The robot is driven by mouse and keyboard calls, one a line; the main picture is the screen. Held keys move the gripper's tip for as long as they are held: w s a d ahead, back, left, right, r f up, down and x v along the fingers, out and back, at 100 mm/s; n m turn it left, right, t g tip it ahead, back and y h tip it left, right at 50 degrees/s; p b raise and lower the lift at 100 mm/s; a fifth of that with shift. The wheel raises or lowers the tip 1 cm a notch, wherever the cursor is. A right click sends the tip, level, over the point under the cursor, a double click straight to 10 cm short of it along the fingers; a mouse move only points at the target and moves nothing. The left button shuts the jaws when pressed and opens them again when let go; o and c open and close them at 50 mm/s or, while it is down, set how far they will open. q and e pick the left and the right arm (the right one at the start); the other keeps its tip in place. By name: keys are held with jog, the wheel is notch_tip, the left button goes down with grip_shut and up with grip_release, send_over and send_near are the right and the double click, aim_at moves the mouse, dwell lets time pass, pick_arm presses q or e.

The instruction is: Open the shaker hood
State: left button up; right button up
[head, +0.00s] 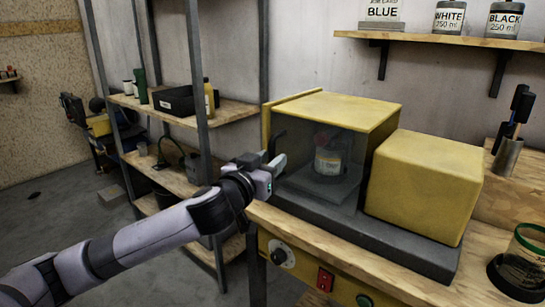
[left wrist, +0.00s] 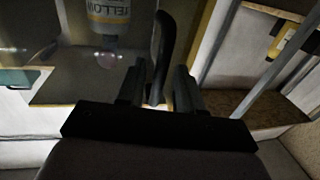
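The shaker has a yellow hood (head: 335,112) with a clear front door (head: 318,175); the door looks shut. A dark curved handle (head: 278,143) is at the door's left edge. My left gripper (head: 277,165) is at that edge, just below the handle's visible top. In the left wrist view the handle (left wrist: 163,40) runs down between the fingers (left wrist: 159,88), which stand apart with a gap beside it. My right gripper is not in view.
The shaker's yellow box (head: 425,180) and grey base (head: 410,245) sit on a wooden bench (head: 320,246). An open can (head: 522,262) stands at right. A metal-post shelf (head: 230,110) is close behind my left arm. A wall shelf (head: 440,40) holds paint cans.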

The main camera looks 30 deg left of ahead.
pick_arm(q)
jog(key=shift+w+a, duration=0.1)
jog(key=shift+w, duration=0.6)
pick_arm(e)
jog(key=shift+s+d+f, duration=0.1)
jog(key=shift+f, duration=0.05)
pick_arm(q)
grip_shut()
